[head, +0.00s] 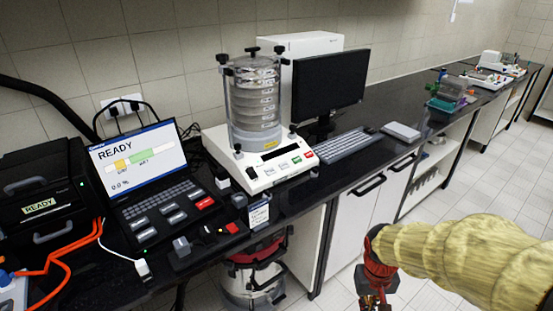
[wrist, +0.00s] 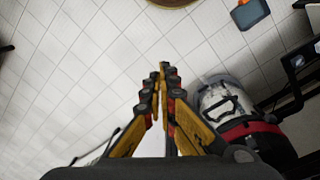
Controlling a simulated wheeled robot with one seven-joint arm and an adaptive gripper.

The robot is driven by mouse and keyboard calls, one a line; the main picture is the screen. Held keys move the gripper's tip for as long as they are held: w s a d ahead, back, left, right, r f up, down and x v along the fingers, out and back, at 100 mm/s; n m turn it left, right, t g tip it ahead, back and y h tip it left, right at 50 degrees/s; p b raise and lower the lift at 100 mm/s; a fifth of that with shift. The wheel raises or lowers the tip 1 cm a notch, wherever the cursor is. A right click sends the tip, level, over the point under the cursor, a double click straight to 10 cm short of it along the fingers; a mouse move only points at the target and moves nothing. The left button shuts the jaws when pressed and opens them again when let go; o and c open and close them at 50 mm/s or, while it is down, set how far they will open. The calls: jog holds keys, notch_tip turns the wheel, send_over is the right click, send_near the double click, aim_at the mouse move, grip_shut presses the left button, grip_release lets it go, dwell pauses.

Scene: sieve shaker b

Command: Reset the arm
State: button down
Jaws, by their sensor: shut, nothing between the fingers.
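My arm, in a yellowish sleeve, reaches in from the right of the head view. My gripper (head: 373,300) hangs low in front of the bench cabinets, cut off by the bottom edge. In the wrist view my gripper (wrist: 164,70) points at the tiled floor. Its yellow and black fingers meet at the tips, with nothing between them. It is apart from the bench and the sieve shaker (head: 255,105).
The black bench top (head: 345,170) holds a laptop (head: 150,180) reading READY, a monitor (head: 330,85) and a keyboard (head: 338,148). A red-and-white canister vacuum (head: 255,275) stands under the bench; it also shows in the wrist view (wrist: 225,100). Tiled floor (head: 480,190) is clear at right.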

jog(key=s+a+r+t, duration=0.2)
jog(key=s+r, duration=0.2)
jog(key=r, duration=0.5)
jog(key=s+a+r+t, duration=0.2)
jog(key=s+r, duration=0.3)
jog(key=r, duration=0.5)
jog(key=shift+a+r+t+y, duration=0.25)
jog(key=shift+t+y, duration=0.15)
jog(key=shift+t, duration=0.4)
jog(key=shift+s, duration=0.1)
